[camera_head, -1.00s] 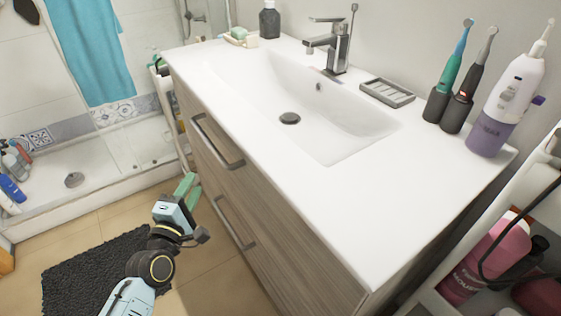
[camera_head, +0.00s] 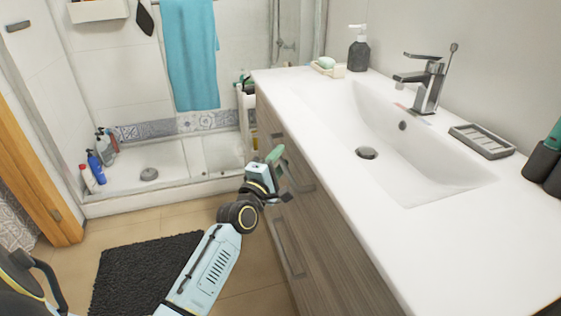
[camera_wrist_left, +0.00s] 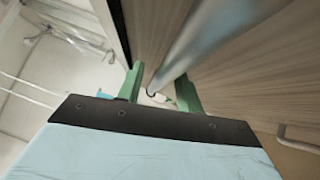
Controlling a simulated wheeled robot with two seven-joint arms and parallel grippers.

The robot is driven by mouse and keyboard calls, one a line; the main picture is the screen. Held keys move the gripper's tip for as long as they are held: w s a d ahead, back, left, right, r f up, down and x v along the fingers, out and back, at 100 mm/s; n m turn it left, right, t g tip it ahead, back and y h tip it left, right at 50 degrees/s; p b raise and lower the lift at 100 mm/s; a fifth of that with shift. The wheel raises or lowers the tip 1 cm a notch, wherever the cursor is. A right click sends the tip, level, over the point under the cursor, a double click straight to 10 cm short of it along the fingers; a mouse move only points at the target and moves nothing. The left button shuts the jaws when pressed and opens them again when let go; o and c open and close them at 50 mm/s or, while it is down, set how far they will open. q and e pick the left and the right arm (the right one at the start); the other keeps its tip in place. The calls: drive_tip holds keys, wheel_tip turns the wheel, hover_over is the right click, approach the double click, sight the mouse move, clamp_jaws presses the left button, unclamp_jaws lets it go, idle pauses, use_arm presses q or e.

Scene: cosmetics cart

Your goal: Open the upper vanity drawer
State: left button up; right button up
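The vanity (camera_head: 345,235) has wood-grain drawer fronts under a white basin top. The upper drawer's handle (camera_head: 304,183) is a metal bar, partly hidden by my left gripper; the drawer looks flush with the cabinet. My left gripper (camera_head: 275,153) is at this handle's far end. In the left wrist view the green fingers of my left gripper (camera_wrist_left: 160,92) are apart, and the handle bar (camera_wrist_left: 205,35) runs between them close to the tips. Whether they touch it I cannot tell. My right gripper is not in view.
The lower drawer's handle (camera_head: 287,248) is below. The sink (camera_head: 385,150), faucet (camera_head: 430,85), soap dispenser (camera_head: 359,50) and soap tray (camera_head: 482,141) are on top. A dark mat (camera_head: 145,270) lies on the floor left of my arm. The shower tray (camera_head: 150,190) is beyond.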

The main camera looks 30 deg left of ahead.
use_arm(q)
drive_tip(key=shift+w, duration=0.4)
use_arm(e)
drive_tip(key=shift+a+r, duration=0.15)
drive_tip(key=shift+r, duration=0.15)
use_arm(q)
clamp_jaws()
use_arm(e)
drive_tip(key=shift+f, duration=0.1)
